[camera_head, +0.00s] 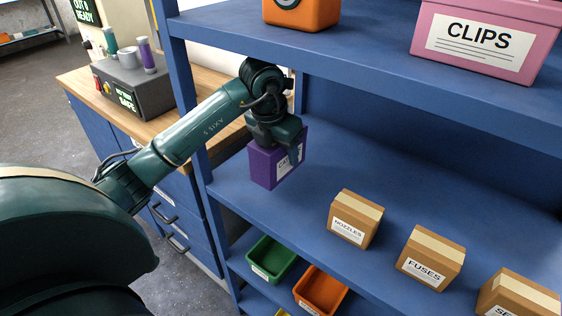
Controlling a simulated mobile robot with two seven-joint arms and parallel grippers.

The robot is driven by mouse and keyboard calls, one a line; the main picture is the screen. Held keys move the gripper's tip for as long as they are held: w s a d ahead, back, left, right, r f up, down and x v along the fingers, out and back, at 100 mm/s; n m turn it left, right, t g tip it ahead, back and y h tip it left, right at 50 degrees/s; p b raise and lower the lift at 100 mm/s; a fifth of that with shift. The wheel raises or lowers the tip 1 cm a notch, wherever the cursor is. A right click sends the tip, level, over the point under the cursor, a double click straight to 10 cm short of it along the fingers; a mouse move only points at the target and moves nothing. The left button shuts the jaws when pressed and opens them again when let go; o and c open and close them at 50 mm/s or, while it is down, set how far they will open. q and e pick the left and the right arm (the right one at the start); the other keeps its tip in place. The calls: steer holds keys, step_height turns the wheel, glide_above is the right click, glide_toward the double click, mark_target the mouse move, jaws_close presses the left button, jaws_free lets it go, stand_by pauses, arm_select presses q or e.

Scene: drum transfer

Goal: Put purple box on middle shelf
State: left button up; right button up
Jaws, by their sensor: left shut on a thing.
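The purple box (264,167) with a white label is at the left end of the blue middle shelf (405,185). My left gripper (282,138) reaches in from the left past the shelf post and is shut on the box from above. The gripper hides the box's top and part of its label. The box looks upright; I cannot tell whether its bottom touches the shelf or is slightly above it. My right gripper is not in view.
Cardboard boxes labelled NOZZLES (355,218) and FUSES (430,258) stand along the middle shelf. A pink CLIPS box (485,38) and an orange box (300,12) are on the upper shelf. Green (272,259) and orange bins (320,290) sit below. The shelf's rear is clear.

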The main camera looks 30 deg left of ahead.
arm_select(q)
step_height(320, 180, down, 4)
steer(key=shift+r, duration=0.15)
steer(key=shift+w+f+p, duration=0.1)
steer(key=shift+f+p, duration=0.2)
steer(key=shift+p, duration=0.05)
steer(key=shift+w+f, duration=0.1)
steer(key=shift+f, duration=0.1)
steer(key=shift+f, duration=0.2)
steer(key=o, duration=1.3)
